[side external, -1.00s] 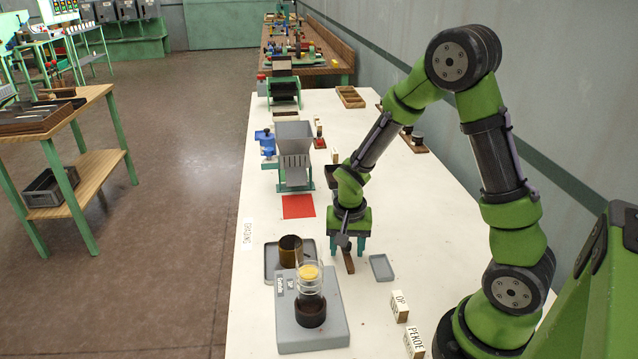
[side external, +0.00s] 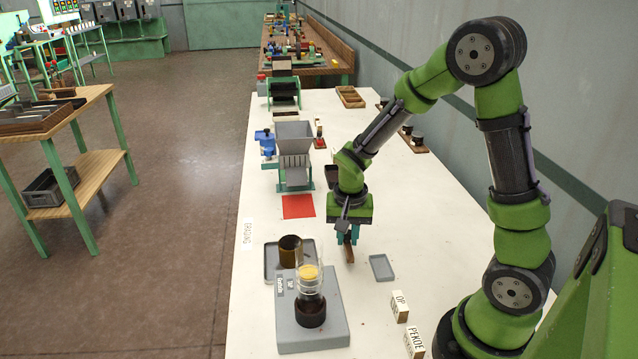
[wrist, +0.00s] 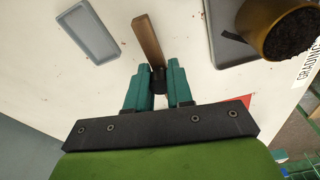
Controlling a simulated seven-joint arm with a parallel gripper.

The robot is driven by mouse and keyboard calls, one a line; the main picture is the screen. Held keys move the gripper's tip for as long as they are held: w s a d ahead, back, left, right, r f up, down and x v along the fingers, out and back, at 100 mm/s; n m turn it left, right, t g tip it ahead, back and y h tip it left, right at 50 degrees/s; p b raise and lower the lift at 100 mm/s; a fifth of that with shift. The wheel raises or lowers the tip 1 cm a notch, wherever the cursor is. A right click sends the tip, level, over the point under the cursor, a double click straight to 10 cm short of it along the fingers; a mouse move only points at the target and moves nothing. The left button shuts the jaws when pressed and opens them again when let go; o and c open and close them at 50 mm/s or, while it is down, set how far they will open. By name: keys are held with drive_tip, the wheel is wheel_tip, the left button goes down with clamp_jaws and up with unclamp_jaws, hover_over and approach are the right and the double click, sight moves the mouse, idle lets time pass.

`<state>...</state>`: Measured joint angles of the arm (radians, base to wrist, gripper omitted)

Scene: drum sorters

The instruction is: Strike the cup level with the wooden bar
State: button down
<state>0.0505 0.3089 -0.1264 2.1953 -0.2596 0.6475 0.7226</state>
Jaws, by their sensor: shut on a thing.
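My gripper (side external: 350,235) is shut on the wooden bar (side external: 348,253), a narrow brown stick. In the wrist view the bar (wrist: 147,42) juts out from between the teal fingertips (wrist: 158,84), its near end dark. The bar is a little above the white table. The brass-coloured cup (side external: 291,250) stands to the left of my gripper on a grey tray (side external: 270,272). In the wrist view the cup (wrist: 272,43) is at the upper right, full of dark grains heaped at the rim. Bar and cup are apart.
A grey stand (side external: 335,330) with a clear cylinder (side external: 311,280) is in front of the cup. A small grey dish (side external: 381,268) lies right of the bar. OP (side external: 400,308) and PEKOE (side external: 415,342) blocks stand nearer. A red square (side external: 298,206) and hopper machine (side external: 294,160) are behind.

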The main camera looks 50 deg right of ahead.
drive_tip(key=r, duration=0.6)
drive_tip(key=shift+w+a, duration=0.1)
drive_tip(key=shift+a, duration=0.15)
drive_tip(key=w+a+r+n+y, duration=0.1)
drive_tip(key=w+a+r+n, duration=0.1)
drive_tip(key=a+n, duration=0.3)
drive_tip(key=w+a+r+n, duration=0.1)
drive_tip(key=w+a+n, duration=0.2)
drive_tip(key=a+n, duration=0.3)
drive_tip(key=n, duration=0.4)
drive_tip(key=shift+w+a+r+y, duration=0.3)
drive_tip(key=shift+w+r+y, duration=0.05)
drive_tip(key=shift+w+y, duration=0.05)
drive_tip(key=shift+f, duration=3.35)
drive_tip(key=shift+w+d+f, duration=0.15)
drive_tip(key=shift+w+d, duration=3.1)
wheel_tip(320, 180, up, 6)
drive_tip(key=shift+s+a, duration=0.2)
